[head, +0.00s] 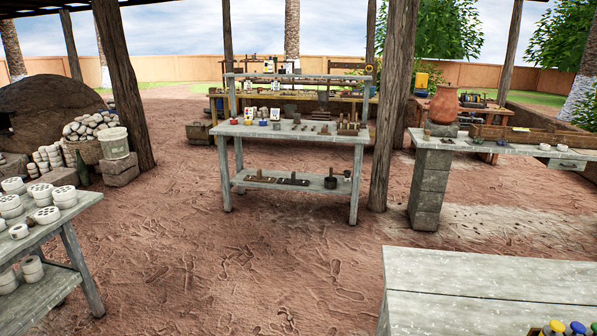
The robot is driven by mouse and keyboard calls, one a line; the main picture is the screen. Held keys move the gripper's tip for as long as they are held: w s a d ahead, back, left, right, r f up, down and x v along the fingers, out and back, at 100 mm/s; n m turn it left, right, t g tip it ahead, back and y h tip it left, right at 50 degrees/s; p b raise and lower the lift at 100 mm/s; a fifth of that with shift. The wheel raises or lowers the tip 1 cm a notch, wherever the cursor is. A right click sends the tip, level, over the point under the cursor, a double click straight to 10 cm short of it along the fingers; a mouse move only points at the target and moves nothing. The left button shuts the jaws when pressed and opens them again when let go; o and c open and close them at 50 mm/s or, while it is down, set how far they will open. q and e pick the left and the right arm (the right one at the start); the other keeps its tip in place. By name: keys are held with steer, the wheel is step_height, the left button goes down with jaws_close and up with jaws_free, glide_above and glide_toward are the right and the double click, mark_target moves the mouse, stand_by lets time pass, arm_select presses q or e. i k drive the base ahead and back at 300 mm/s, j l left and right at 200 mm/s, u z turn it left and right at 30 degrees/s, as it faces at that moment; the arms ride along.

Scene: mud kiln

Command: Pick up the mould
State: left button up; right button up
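No gripper of mine shows in the head view. A grey wooden table (220,130) stands at mid-distance, with several small objects on its top. Among them are dark flat pieces (322,129) and a brown wooden box-like piece (348,127) near its right end. More dark flat pieces (292,180) and a small dark pot (330,182) are on its lower shelf. Any of these could be the mould; they are too small to tell which.
A left shelf (60,215) holds white stacked pieces. Wooden posts (396,100) stand around. A grey table (470,270) with coloured-topped containers (577,328) is at the front right. A long bench (480,147) carries a clay jar (444,105). The earth floor (200,260) between is clear.

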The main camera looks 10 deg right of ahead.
mark_target(545, 147)
steer(key=i+j+z, duration=0.15)
steer(key=i+j, duration=0.8)
steer(key=i, duration=0.15)
steer(key=i+l+z, duration=0.15)
steer(key=i+z, duration=0.15)
steer(key=i, duration=0.7)
steer(key=i+j+z, duration=0.1)
steer(key=i+z, duration=0.25)
steer(key=i, duration=0.7)
steer(key=i+z, duration=0.35)
steer(key=i, duration=0.2)
steer(key=i+j+z, duration=0.1)
steer(key=i+z, duration=0.2)
steer(key=i, duration=0.25)
steer(key=i+j+z, duration=0.35)
steer(key=i, duration=0.2)
steer(key=i+l+z, duration=0.2)
steer(key=i+z, duration=0.25)
steer(key=i+l+z, duration=0.15)
steer(key=i+z, duration=0.15)
steer(key=z, duration=0.2)
steer(key=i+z, duration=0.45)
steer(key=k+j, duration=0.05)
steer(key=k, duration=0.05)
